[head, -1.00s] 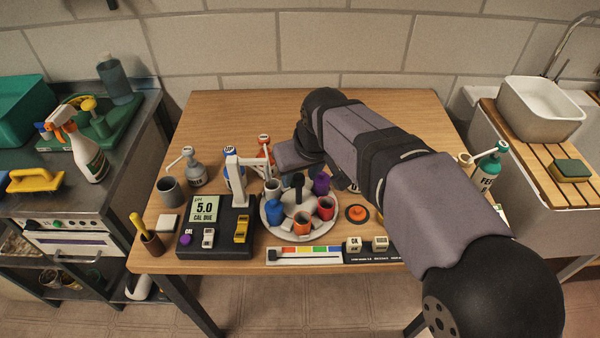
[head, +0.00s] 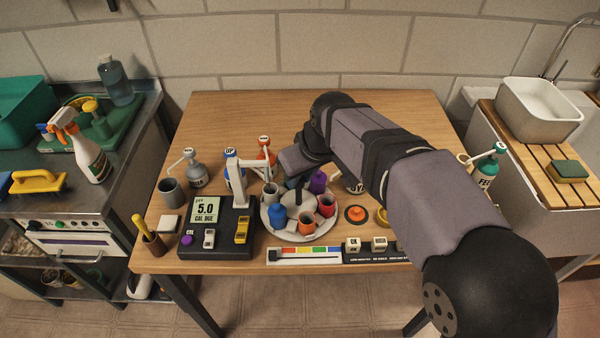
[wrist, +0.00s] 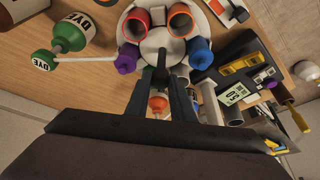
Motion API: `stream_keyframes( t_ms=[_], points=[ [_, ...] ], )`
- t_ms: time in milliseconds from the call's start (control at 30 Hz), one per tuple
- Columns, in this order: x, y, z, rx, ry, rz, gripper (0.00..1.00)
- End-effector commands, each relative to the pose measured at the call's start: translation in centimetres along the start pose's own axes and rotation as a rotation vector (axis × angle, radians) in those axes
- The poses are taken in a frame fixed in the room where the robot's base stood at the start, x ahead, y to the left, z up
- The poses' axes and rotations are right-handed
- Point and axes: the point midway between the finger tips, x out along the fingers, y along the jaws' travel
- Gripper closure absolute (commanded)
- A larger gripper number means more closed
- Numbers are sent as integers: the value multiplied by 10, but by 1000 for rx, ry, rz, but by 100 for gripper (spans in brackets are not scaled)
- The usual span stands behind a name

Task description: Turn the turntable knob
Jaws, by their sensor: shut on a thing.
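The turntable (head: 291,197) is a round pale disc near the front middle of the table. Around it stand a blue cup (head: 277,214), an orange cup (head: 306,224), a red cup (head: 326,206), a purple vessel (head: 317,182) and a grey cup (head: 270,190). Its dark knob (wrist: 161,58) rises from the centre of the disc in the wrist view. My gripper (wrist: 163,82) is over the disc, its two dark fingers shut on the knob. The fingers hide part of the knob. In the head view, my wrist hides part of the area behind the disc.
A black meter (head: 218,235) with a white arm stands close left of the disc. Several pump bottles, including an orange one (head: 264,150), stand behind. A colour strip (head: 305,255) and small blocks lie in front. A green-capped bottle (head: 486,168) is at right. The table's back is clear.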

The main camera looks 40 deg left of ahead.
Motion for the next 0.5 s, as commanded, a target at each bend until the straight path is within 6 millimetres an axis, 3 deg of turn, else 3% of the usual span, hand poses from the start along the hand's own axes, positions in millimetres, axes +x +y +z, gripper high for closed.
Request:
stream_keyframes(
  t_ms=[300,500],
  points=[
    [-1,2,0,-199,-1,-84,100],
    [0,2,-1,-244,1,-101,100]
  ],
)
